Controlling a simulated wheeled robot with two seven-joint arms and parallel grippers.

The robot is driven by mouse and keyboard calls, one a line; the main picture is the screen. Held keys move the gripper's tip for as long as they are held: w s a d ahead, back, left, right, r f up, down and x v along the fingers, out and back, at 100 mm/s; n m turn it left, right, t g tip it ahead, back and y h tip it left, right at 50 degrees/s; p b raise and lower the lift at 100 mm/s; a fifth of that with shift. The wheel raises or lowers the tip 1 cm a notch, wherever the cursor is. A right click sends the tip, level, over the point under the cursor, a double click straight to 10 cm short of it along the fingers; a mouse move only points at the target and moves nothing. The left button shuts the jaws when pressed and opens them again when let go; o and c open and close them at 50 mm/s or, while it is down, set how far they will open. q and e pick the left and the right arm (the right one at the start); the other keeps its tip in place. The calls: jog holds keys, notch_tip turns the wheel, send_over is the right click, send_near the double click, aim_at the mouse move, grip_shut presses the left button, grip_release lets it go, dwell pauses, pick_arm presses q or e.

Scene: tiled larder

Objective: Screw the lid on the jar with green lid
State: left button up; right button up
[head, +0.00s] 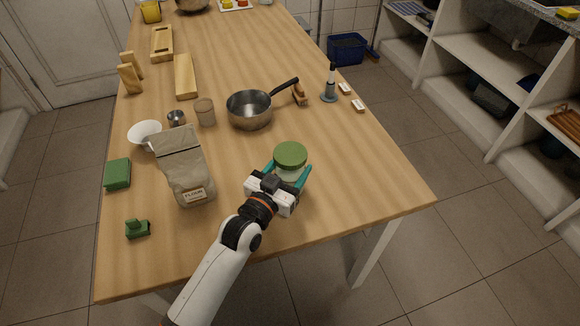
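The jar (290,173) is a pale, clear-looking container near the front right of the wooden table, in the head view. Its round green lid (290,154) sits over its mouth and looks level; I cannot tell whether it is threaded on. My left gripper (289,169) has its teal fingers on either side of the jar, just below the lid. I cannot tell whether the fingers press on the glass. The gripper's body hides the jar's lower part. My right gripper is out of view.
A flour bag (184,168) stands left of the jar, with a white bowl (144,132) behind it. A saucepan (249,110) stands beyond the jar. A green box (117,174) and a small green object (137,229) lie near the left edge. The front right tabletop is clear.

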pick_arm(q)
jog(key=o, duration=0.3)
jog(key=shift+o, duration=0.2)
jog(key=shift+r, duration=0.15)
jog(key=v, duration=1.2)
